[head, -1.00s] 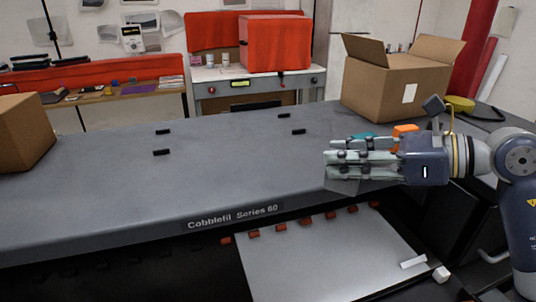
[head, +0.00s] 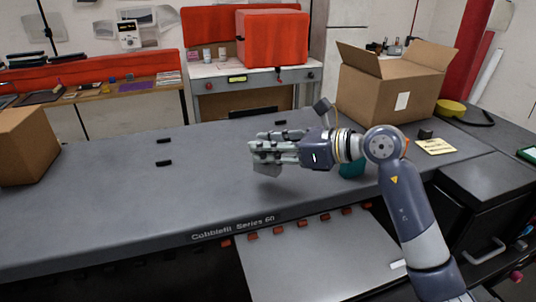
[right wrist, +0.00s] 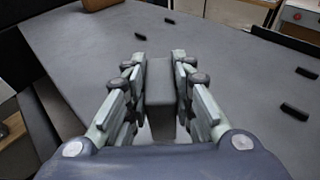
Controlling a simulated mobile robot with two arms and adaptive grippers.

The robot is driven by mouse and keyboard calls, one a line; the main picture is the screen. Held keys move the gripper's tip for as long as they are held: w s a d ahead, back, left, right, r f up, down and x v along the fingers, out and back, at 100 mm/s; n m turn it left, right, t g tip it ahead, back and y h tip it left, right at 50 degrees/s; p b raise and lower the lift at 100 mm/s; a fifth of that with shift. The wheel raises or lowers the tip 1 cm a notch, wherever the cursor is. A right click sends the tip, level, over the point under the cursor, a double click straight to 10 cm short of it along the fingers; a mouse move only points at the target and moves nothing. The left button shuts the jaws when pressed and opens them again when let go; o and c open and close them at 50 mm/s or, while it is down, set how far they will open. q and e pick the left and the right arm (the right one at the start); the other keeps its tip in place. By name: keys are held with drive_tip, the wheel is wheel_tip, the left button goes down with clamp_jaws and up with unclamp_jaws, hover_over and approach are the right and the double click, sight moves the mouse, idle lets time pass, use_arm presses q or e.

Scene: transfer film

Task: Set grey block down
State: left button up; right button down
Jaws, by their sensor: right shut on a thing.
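My right gripper (head: 258,150) reaches in from the right over the grey worktop. Its fingers are shut on the grey block (right wrist: 160,82), which sits between the two finger pairs in the right wrist view. In the head view the block (head: 266,169) shows partly below the fingers. It appears a little above the worktop (head: 110,195), but I cannot tell the exact gap. My left gripper is not in view.
Several small black pieces (head: 163,163) lie on the worktop. A teal object (head: 351,166) stands behind my right arm. An open cardboard box (head: 375,98) is at the back right, another box (head: 28,146) at the left. The worktop's left-middle is mostly clear.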

wheel_tip(320, 180, down, 3)
drive_tip(key=shift+d+r+p, duration=0.1)
drive_tip(key=shift+r+p, duration=0.05)
drive_tip(key=shift+p, duration=0.55)
drive_tip(key=shift+f, duration=0.25)
drive_tip(key=shift+f, duration=0.1)
drive_tip(key=shift+f, duration=0.1)
drive_tip(key=c, duration=1.4)
unclamp_jaws()
drive_tip(key=shift+o, duration=0.2)
